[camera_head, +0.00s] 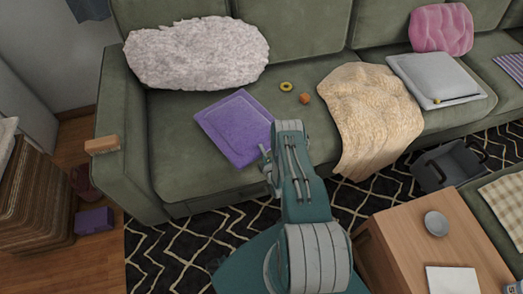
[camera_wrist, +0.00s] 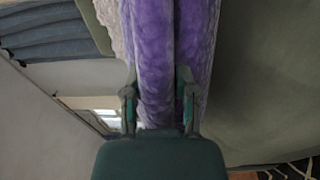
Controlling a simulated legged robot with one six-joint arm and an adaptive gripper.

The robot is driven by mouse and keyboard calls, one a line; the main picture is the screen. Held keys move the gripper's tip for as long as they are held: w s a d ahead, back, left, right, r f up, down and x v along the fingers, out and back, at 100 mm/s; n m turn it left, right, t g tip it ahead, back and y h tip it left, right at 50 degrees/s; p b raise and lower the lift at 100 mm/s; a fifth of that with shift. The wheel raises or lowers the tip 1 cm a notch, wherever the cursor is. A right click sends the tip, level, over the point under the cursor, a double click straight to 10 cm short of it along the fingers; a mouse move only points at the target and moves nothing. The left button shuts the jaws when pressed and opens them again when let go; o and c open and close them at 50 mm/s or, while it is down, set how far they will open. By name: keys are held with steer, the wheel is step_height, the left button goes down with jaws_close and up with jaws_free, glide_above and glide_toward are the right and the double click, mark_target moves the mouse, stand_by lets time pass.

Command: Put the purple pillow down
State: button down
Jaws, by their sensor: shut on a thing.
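The purple pillow (camera_head: 237,127) shows at the left part of the green sofa seat (camera_head: 190,173) in the head view, flat side up and turned at an angle. Whether it touches the seat I cannot tell. In the wrist view the pillow (camera_wrist: 173,60) runs upright between the two fingers of my gripper (camera_wrist: 160,105). The fingers are shut on its edge. In the head view my arm hides the pillow's right corner, and my gripper is mostly hidden there too.
A fluffy white pillow (camera_head: 197,53) leans on the backrest behind. A yellow ring (camera_head: 286,86) and a small orange thing (camera_head: 305,98) lie right of the pillow, then a beige blanket (camera_head: 370,112). A wooden table (camera_head: 425,250) stands at front right. Seat left of the pillow is clear.

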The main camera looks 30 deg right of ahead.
steer(key=shift+c, duration=2)
jaws_free()
